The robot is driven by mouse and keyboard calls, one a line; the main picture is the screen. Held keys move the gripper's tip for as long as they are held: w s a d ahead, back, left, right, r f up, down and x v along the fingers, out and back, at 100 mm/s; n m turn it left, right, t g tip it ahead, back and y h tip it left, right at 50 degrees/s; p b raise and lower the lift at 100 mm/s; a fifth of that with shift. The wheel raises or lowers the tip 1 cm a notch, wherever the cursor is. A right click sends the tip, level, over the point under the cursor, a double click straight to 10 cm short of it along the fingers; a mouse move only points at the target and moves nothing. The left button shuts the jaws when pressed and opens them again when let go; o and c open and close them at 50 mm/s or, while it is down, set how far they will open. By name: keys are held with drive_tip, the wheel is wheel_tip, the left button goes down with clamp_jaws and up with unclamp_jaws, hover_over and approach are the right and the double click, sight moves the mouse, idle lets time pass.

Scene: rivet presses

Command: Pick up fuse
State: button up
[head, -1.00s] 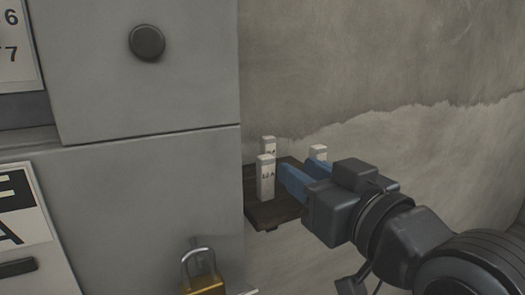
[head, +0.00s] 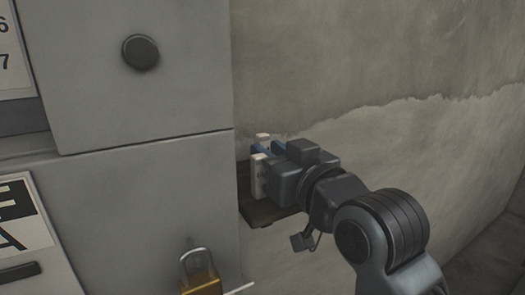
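The fuses are small white upright blocks on a dark wooden shelf (head: 262,215) beside the grey cabinet. The front fuse (head: 258,178) stands near the shelf's left side, partly covered by my gripper. Only the top of a rear fuse (head: 262,137) shows, just behind the blue fingers. My gripper (head: 264,147) reaches over the shelf from the right, its fingertips close to the rear fuse. The fingers are mostly hidden by the gripper body and front fuse, so I cannot tell whether they hold anything. The third fuse is not visible.
The grey cabinet (head: 150,200) borders the shelf closely on the left. A brass padlock (head: 201,284) hangs low on its front. The concrete wall (head: 400,140) is behind the shelf. The space right of the shelf is free apart from my arm.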

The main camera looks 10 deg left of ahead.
clamp_jaws()
drive_tip(key=shift+r, duration=0.1)
